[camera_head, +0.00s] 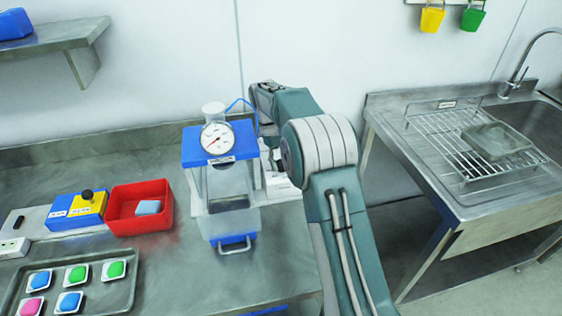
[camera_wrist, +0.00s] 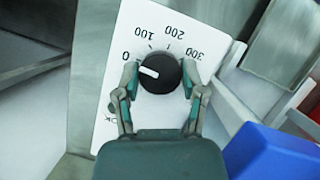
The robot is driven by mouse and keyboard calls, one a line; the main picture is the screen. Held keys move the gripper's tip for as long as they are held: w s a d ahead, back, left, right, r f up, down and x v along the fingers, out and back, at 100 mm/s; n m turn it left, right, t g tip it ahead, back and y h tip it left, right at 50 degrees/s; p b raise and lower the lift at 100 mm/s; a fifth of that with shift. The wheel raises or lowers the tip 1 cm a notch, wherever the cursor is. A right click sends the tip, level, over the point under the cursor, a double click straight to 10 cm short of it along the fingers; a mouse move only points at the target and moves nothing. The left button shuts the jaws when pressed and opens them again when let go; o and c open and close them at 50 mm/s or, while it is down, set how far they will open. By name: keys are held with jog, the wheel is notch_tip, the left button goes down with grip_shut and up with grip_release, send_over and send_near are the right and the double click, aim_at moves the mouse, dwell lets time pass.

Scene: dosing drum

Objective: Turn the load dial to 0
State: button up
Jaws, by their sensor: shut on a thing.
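In the wrist view, the load dial (camera_wrist: 161,80) is a round black knob with a white pointer, on a white panel (camera_wrist: 120,98) marked 0, 100, 200 and 300. The printing appears upside down. The pointer points left and slightly up, at or very near the 0 mark. My gripper (camera_wrist: 160,72) is shut on the knob, one finger on each side. In the head view, part of the white panel (camera_head: 279,184) shows beside the blue-and-clear dosing machine (camera_head: 222,188); my arm hides the dial and my gripper.
The machine carries a round gauge (camera_head: 216,138) on top. To its left are a red bin (camera_head: 124,222) with a blue-grey block, a blue-and-yellow box (camera_head: 72,214) and a tray (camera_head: 120,292) of coloured pieces. A steel sink (camera_head: 440,172) stands at the right.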

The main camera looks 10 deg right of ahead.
jog(key=o, duration=1.2)
jog(key=shift+w, duration=0.1)
jog(key=shift+c, duration=0.2)
jog(key=shift+v, duration=3.7)
jog(key=shift+a, duration=0.1)
